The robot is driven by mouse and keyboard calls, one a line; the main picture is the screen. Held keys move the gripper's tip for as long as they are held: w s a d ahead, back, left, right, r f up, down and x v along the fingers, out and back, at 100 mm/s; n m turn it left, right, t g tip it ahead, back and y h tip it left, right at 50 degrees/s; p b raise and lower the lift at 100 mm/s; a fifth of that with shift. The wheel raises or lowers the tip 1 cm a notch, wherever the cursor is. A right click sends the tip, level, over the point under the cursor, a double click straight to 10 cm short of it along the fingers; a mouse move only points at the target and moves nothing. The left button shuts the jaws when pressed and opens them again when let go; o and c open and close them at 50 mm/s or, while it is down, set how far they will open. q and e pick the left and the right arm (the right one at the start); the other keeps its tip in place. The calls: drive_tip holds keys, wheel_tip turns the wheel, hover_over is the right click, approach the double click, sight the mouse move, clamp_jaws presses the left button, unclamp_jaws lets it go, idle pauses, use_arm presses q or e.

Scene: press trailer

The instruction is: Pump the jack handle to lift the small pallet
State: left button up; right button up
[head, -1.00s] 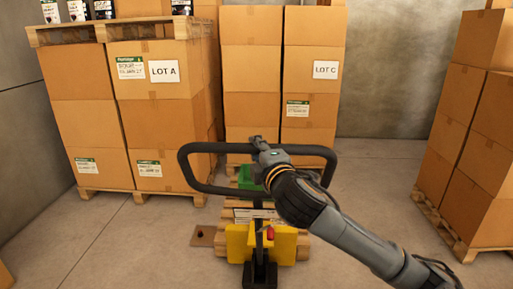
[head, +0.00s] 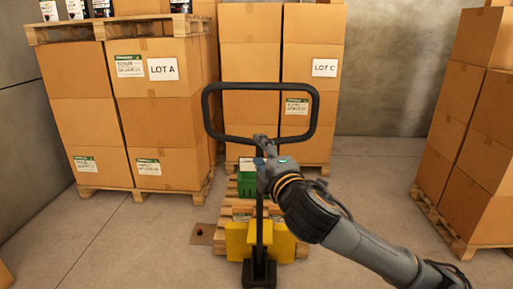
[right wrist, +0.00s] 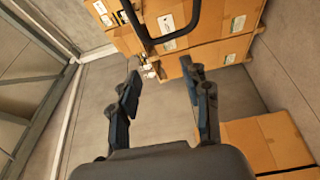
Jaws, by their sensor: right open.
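The jack handle (head: 314,110) is a black rounded loop on a shaft, standing fairly upright above the yellow pallet jack (head: 283,243). My right gripper (head: 262,148) is at the loop's lower bar and hides part of it and of the upper shaft. In the right wrist view the gripper (right wrist: 162,92) is open, with nothing between its fingers; the loop (right wrist: 168,38) shows beyond them. The small pallet (head: 230,208) is low behind the jack, carrying a green crate (head: 247,186). The jack partly hides it. My left gripper is out of view.
Tall stacks of boxes on pallets stand behind: LOT A (head: 160,115) at left and LOT C (head: 310,45) in the middle. Another box stack (head: 475,120) stands at right. A small brown plate (head: 203,233) lies on the floor left of the jack.

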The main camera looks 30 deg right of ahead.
drive_tip(key=shift+s+a, duration=0.15)
drive_tip(key=shift+s, duration=0.75)
drive_tip(key=shift+s+a, duration=0.1)
drive_tip(key=shift+s, duration=0.75)
